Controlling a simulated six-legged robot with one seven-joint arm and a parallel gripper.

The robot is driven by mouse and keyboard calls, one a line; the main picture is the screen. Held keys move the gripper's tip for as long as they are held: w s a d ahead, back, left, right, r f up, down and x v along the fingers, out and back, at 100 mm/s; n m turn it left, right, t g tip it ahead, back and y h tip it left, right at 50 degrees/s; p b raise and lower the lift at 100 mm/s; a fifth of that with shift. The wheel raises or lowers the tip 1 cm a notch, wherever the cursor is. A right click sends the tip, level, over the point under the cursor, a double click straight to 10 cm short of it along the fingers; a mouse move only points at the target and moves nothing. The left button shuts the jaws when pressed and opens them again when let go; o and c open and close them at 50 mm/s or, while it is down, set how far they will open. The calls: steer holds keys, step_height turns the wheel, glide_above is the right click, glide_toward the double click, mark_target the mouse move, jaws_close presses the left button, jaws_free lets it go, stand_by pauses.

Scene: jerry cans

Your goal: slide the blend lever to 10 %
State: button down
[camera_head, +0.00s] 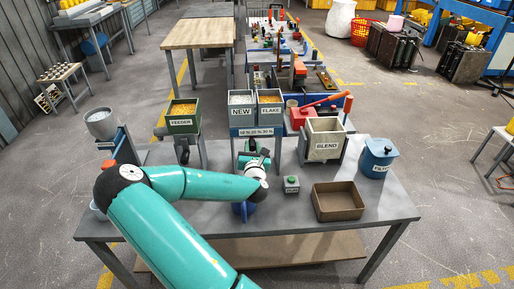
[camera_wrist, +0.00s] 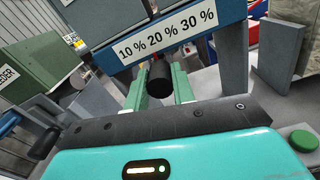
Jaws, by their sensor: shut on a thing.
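The blend lever (camera_wrist: 160,80) shows its dark round knob end in the wrist view, below the white label strip (camera_wrist: 166,38) reading 10 %, 20 % and 30 %. The knob appears below the 20 % mark, but the slanted view leaves its exact setting unclear. My gripper (camera_wrist: 159,90) has its two pale green fingers on either side of the knob and is shut on it. In the head view my gripper (camera_head: 254,153) is in front of the NEW and FLAKE bins, under the label strip (camera_head: 257,132). The lever is hidden there.
The NEW bin (camera_head: 241,112) and FLAKE bin (camera_head: 270,110) stand above the strip. The FEEDER bin (camera_head: 183,123) is left; the BLEND box (camera_head: 325,147) and blue pot (camera_head: 377,167) are right. A green button box (camera_head: 291,185) and brown tray (camera_head: 338,213) lie nearer.

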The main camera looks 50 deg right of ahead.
steer(key=shift+w+a, duration=1)
steer(key=shift+w, duration=0.15)
steer(key=c, duration=1.2)
jaws_free()
steer(key=shift+a, duration=0.1)
steer(key=shift+o, duration=0.2)
steer(key=v, duration=1.3)
steer(key=shift+s+a, duration=0.2)
steer(key=shift+s, duration=0.15)
